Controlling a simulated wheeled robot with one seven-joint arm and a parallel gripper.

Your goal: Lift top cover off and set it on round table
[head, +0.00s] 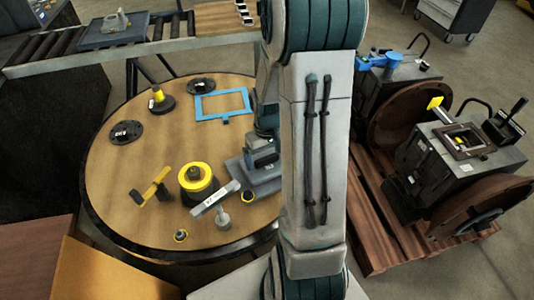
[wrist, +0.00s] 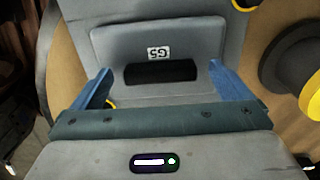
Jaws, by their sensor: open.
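A grey cover with a raised step, a small white label and a black handle (wrist: 160,72) fills the middle of the wrist view (wrist: 118,45). In the head view the grey cover (head: 262,184) lies on the round table (head: 135,160), towards its right side, partly hidden by my arm. My gripper (wrist: 158,70) is open, with one blue finger on each side of the black handle and gaps between. In the head view the gripper is just above the cover and its fingertips are hidden.
A yellow-topped black cylinder (head: 196,176), a yellow tool (head: 152,186) and a blue frame (head: 222,104) share the table. Another grey part (head: 110,32) sits on the roller conveyor. Right, an engine (head: 455,160) with a rectangular top opening stands on a wooden pallet.

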